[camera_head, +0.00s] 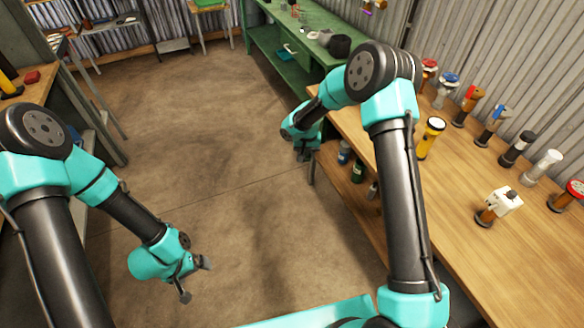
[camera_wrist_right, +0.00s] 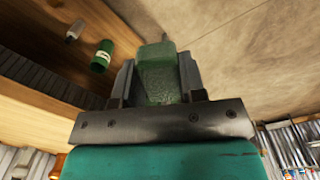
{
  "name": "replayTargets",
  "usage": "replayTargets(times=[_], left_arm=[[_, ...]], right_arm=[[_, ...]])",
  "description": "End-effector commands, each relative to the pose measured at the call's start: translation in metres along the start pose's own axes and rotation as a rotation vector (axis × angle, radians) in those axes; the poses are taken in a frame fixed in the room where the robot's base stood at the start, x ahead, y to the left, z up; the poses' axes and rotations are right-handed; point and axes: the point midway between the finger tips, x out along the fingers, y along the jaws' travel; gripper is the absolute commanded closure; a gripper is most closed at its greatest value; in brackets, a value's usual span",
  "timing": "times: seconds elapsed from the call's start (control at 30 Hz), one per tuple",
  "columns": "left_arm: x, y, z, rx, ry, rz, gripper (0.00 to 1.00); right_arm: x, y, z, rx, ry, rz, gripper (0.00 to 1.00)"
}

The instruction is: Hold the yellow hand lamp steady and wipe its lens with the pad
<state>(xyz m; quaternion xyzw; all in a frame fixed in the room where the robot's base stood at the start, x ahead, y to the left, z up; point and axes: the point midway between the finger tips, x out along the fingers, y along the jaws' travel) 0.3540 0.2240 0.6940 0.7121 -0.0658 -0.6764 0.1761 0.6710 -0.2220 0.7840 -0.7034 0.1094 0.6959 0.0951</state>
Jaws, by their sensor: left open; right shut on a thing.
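The yellow hand lamp (camera_head: 431,138) stands upright on the wooden bench (camera_head: 450,200), to the right of my right arm. My right gripper (camera_head: 303,153) is beyond the bench's left edge, apart from the lamp. In the right wrist view it is shut on a green, rough-surfaced block (camera_wrist_right: 157,75), which looks like the pad. The head view does not show the block clearly. My left gripper (camera_head: 194,280) is open and empty over the floor at lower left, far from the lamp.
Several other lamps stand along the bench's back, including a black one (camera_head: 517,148) and a white one (camera_head: 541,165). A white boxy item (camera_head: 499,205) stands nearer. Bottles sit under the bench, one green (camera_head: 357,172). A green workbench (camera_head: 285,50) stands behind. The floor between is clear.

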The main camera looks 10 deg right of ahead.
Motion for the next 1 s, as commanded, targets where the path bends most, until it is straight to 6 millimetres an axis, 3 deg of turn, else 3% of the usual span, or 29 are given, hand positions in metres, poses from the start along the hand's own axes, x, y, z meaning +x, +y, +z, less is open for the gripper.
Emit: replayTargets(times=[0.2,0.5,0.77,1.0], left_arm=[[0.0,0.0,0.0,0.0,0.0,0.0,0.03],[0.0,0.0,0.0,0.0,0.0,0.0,0.03],[0.0,0.0,0.0,0.0,0.0,0.0,0.03],[0.0,0.0,0.0,0.0,0.0,0.0,0.03]], right_arm=[[-0.041,0.072,-0.033,0.142,0.001,-0.002,0.81],[-0.096,0.172,-0.056,0.318,-0.006,-0.006,0.81],[-0.146,0.258,-0.059,0.465,-0.011,-0.008,0.81],[-0.195,0.336,-0.048,0.594,-0.014,-0.01,0.81]])
